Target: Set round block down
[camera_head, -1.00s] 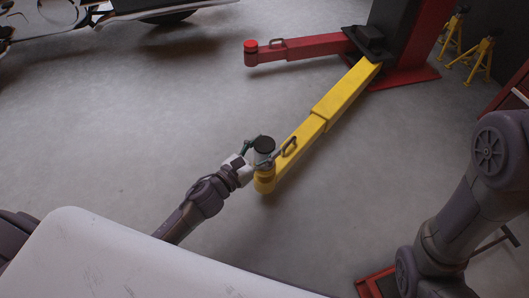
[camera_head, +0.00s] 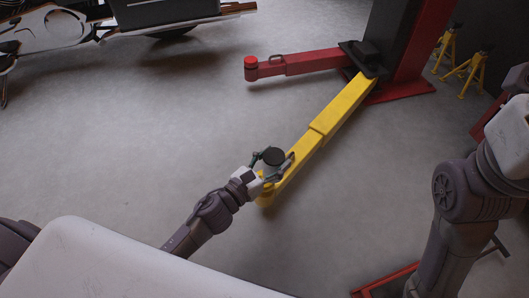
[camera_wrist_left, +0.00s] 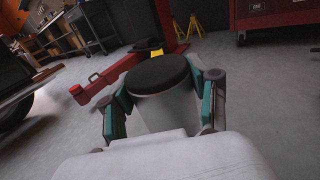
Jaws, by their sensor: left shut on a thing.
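The round block (camera_head: 273,157) is a short grey cylinder with a black top. My left gripper (camera_head: 271,161) is shut on its sides and holds it upright at the outer end of the yellow lift arm (camera_head: 318,132). In the left wrist view the block (camera_wrist_left: 160,84) sits between the two teal-padded fingers of the gripper (camera_wrist_left: 163,103). Its lower part is hidden there, so I cannot tell whether it touches the yellow arm's end. My right arm is at the right of the head view; its gripper is not in view.
A red lift arm (camera_head: 310,62) with a red round pad runs left from the lift post (camera_head: 400,45). Yellow stands (camera_head: 475,70) are at the back right. A motorcycle-like vehicle (camera_head: 110,30) is at the upper left. The grey floor between is clear.

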